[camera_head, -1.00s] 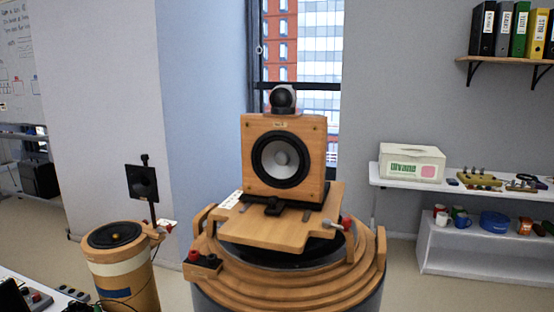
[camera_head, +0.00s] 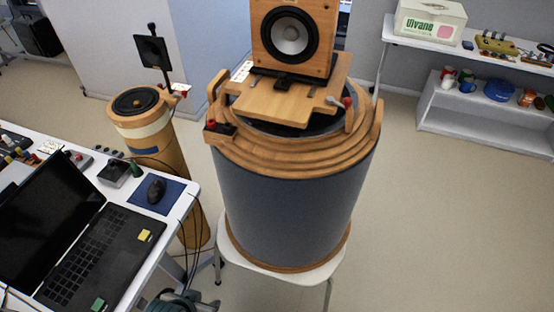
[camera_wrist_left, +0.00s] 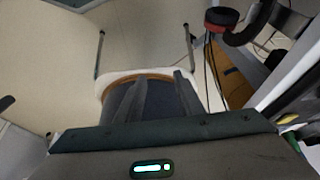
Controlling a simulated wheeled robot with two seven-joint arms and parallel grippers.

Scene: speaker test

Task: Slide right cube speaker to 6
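A wooden cube speaker (camera_head: 318,50) with a black-ringed, pale cone stands on a wooden board (camera_head: 275,101) on top of a large grey drum (camera_head: 295,200). Its top is cut off by the picture edge. A white marked strip (camera_head: 243,71) lies at the board's left side; I cannot read a 6 on it. My left gripper (camera_head: 183,298) is at the bottom edge of the head view, low and well away from the speaker. In the left wrist view its fingers (camera_wrist_left: 157,98) are apart with nothing between them, toward the drum and stool. My right gripper is not in view.
The drum stands on a white stool (camera_head: 282,274). A white desk (camera_head: 188,205) with a laptop (camera_head: 95,250) and mouse (camera_head: 156,190) is at the left. A slimmer wooden cylinder (camera_head: 150,135) stands behind it. Floor is open at the right, before a white shelf (camera_head: 485,135).

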